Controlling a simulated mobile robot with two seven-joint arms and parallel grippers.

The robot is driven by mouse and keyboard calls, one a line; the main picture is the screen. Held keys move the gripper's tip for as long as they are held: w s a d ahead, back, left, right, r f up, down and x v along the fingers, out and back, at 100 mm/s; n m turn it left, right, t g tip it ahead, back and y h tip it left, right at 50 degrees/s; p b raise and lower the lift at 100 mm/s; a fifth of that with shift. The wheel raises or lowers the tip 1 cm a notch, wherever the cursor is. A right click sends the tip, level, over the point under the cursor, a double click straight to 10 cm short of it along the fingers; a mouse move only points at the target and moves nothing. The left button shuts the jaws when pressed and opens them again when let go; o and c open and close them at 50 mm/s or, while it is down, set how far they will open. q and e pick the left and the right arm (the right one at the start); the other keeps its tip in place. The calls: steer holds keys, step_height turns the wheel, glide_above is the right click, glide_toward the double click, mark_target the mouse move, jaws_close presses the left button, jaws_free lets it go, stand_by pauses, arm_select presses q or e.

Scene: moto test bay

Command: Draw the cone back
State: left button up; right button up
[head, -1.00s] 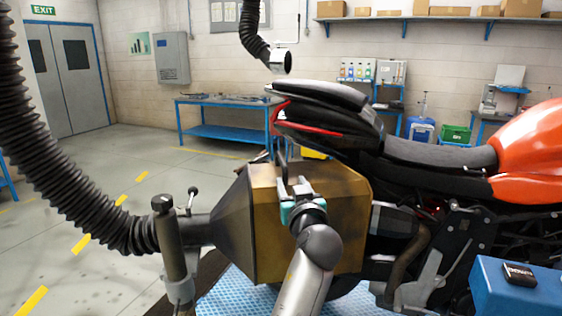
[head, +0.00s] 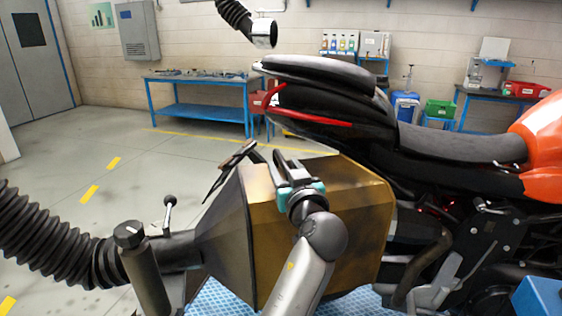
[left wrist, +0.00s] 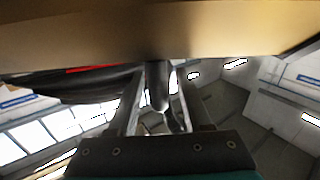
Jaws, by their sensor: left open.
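The cone is a brass-coloured hood (head: 345,205) with a dark tapered neck (head: 222,222), at the rear of the motorcycle under its tail. A ribbed black hose (head: 50,235) runs to the neck from the left. My left gripper (head: 270,163) is open at the upper side of the hood. In the left wrist view the hood (left wrist: 170,30) fills the top, and a dark rounded bar (left wrist: 158,85) stands between the open fingers (left wrist: 158,105). I cannot tell whether the fingers touch it. The bar is not distinct in the head view. My right gripper is not in view.
The motorcycle (head: 450,145) with an orange tank fills the right side. A post with a dark knob (head: 145,265) stands beside the neck. A blue corner of a box (head: 540,300) is at lower right. Floor (head: 120,195) is clear at left, up to a blue bench (head: 205,100).

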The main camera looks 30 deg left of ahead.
arm_select(q)
steer(key=shift+d, duration=0.1)
steer(key=shift+c, duration=0.6)
jaws_close()
stand_by(0.8)
